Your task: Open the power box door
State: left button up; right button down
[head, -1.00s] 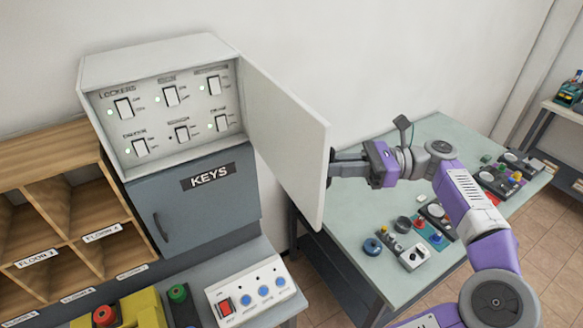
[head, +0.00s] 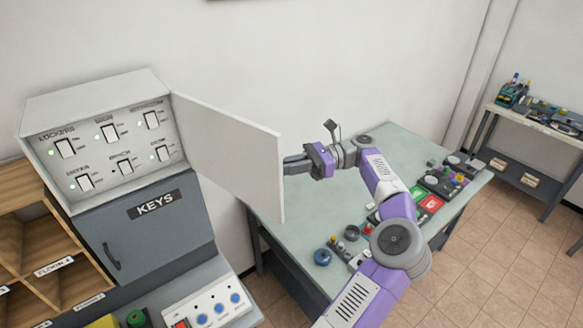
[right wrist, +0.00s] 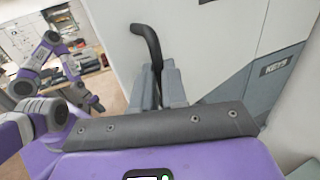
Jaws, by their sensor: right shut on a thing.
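The power box (head: 95,90) is a light grey box with several labelled switches, on top of the blue-grey KEYS cabinet (head: 150,230). Its white door (head: 235,150) stands wide open, swung out to the right on its hinge at the box's right edge. My right gripper (head: 290,166) is at the door's outer face near the free edge. In the right wrist view its fingers (right wrist: 160,85) are shut on the dark curved door handle (right wrist: 149,45). The handle is hidden behind the door in the head view. My left gripper is not in the head view.
A table (head: 390,150) with buttons and small devices stands under my right arm. A wooden shelf (head: 35,250) is at the left, and a white panel with blue buttons (head: 208,308) is below the cabinet. Another bench (head: 540,125) is at the far right.

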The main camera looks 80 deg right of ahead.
jog(key=shift+w+r, duration=0.25)
jog(key=shift+w, duration=0.1)
jog(key=c, duration=1.6)
grip_release()
jog(key=o, duration=0.4)
jog(key=shift+w+d+f, duration=0.1)
jog(key=shift+w+f, duration=0.1)
jog(key=shift+w, duration=0.4)
jog(key=shift+o, duration=0.2)
jog(key=shift+s+d+f, duration=0.1)
jog(key=shift+s, duration=0.2)
jog(key=shift+s, duration=0.1)
jog(key=v, duration=0.7)
jog(key=shift+p, duration=0.3)
